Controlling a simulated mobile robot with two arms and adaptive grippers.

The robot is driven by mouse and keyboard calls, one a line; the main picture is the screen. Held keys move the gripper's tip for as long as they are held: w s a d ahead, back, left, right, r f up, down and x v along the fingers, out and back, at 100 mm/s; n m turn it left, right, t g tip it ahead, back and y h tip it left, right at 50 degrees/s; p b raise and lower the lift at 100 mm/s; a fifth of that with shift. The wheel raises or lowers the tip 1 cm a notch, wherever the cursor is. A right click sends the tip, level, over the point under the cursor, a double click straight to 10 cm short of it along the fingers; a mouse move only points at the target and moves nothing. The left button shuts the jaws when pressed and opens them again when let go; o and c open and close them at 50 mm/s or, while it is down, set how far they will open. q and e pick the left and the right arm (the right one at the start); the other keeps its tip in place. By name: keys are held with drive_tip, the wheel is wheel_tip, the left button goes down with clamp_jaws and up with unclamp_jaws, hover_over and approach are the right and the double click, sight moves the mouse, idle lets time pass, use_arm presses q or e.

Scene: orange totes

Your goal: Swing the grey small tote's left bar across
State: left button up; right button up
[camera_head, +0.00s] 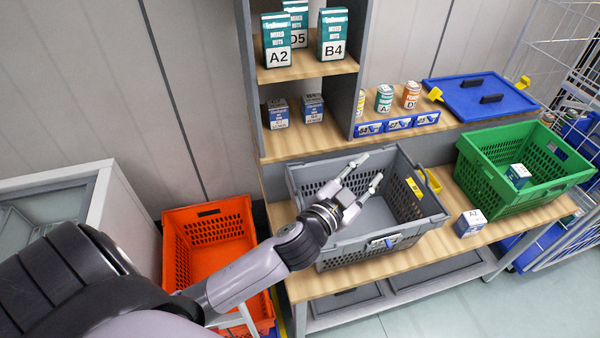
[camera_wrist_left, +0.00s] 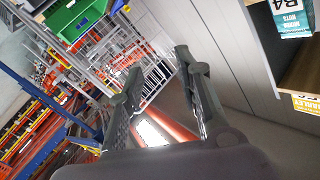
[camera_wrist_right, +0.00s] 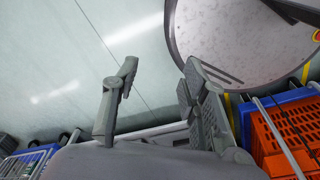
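The grey small tote (camera_head: 345,246) stands on the wooden bench in the head view, its inside looking empty. A yellow bar (camera_head: 431,181) shows at its right end, and I cannot make out a bar at its left end. My left gripper (camera_head: 367,171) is over the tote in the head view, its two fingers apart with nothing between them. In the left wrist view, the left gripper (camera_wrist_left: 160,68) is also open and empty. My right gripper is outside the head view; in the right wrist view, the right gripper (camera_wrist_right: 158,75) is open and empty above the floor.
A green tote (camera_head: 500,190) holding a box stands right of the grey tote, with a small box (camera_head: 469,223) between them. A shelf (camera_head: 305,70) with boxes rises behind. A blue lid (camera_head: 482,96) lies on the back ledge. An orange tote (camera_head: 210,259) is at left.

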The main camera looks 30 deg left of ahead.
use_arm(q)
drive_tip(key=d+r+m+g+h, duration=0.3)
drive_tip(key=d+m+g+h, duration=0.1)
drive_tip(key=d+m+h, duration=0.4)
drive_tip(key=d+r+m+g+h, duration=0.35)
drive_tip(key=d+m+h, duration=0.35)
drive_tip(key=m, duration=0.3)
drive_tip(key=m+g+y, duration=0.2)
drive_tip(key=g+y, duration=0.8)
drive_tip(key=y, duration=0.7)
hover_over(301, 196)
wheel_tip(301, 196, down, 15)
drive_tip(key=shift+d+f, duration=0.1)
drive_tip(key=shift+f, duration=0.05)
drive_tip(key=shift+a, duration=0.25)
wheel_tip(301, 196, down, 7)
drive_tip(key=b, duration=0.4)
drive_tip(key=shift+d, duration=0.1)
use_arm(e)
drive_tip(key=f, duration=0.2)
drive_tip(key=a+f, duration=0.1)
drive_tip(key=f, duration=0.1)
drive_tip(key=shift+s+f, duration=0.1)
drive_tip(key=shift+s, duration=0.05)
